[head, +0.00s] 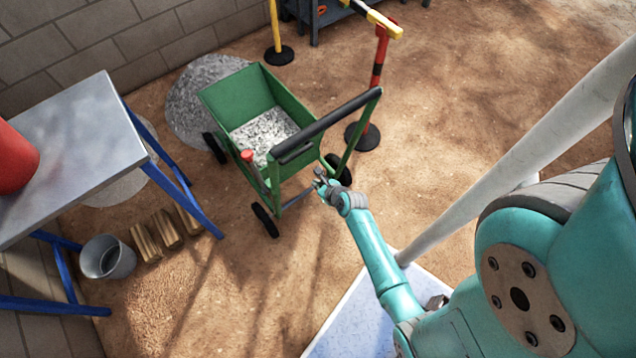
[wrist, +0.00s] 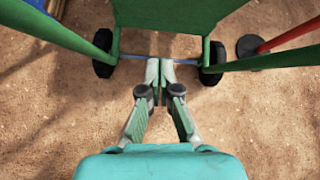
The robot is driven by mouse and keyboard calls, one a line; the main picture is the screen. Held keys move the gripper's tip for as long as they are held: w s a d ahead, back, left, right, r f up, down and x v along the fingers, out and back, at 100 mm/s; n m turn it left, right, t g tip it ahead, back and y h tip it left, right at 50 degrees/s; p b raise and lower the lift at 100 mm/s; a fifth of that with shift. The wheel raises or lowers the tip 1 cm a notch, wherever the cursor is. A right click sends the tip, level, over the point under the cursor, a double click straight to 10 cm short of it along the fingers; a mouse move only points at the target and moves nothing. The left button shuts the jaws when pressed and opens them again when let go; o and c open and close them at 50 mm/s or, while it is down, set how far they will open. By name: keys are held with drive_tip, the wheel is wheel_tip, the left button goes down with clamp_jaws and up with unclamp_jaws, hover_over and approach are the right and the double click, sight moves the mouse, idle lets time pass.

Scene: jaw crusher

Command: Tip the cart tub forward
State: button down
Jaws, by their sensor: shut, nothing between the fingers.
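The green cart tub (head: 240,95) holds grey gravel (head: 265,132) and stands level on its wheeled frame. A push bar with a dark grip (head: 330,123) rises at its near right side. A red knob (head: 247,156) shows on the near side of the cart. My gripper (head: 320,180) is just right of the cart's near end, below the handle bar. In the wrist view the tub (wrist: 175,12) is at the top, and my gripper (wrist: 158,64) is shut and empty, its tips in front of the blue-grey axle bar (wrist: 131,57). I cannot tell whether they touch it.
A gravel pile (head: 190,100) lies behind the cart. A metal table (head: 75,140) with a red object (head: 15,160) stands at left, with a bucket (head: 108,258) and wooden blocks (head: 160,235) below. A red post (head: 378,70) stands beyond the handle. Open dirt lies at right.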

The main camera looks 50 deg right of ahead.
drive_tip(key=shift+s+a+r+n, duration=0.15)
drive_tip(key=shift+s+a+n, duration=0.35)
drive_tip(key=shift+a+n, duration=0.1)
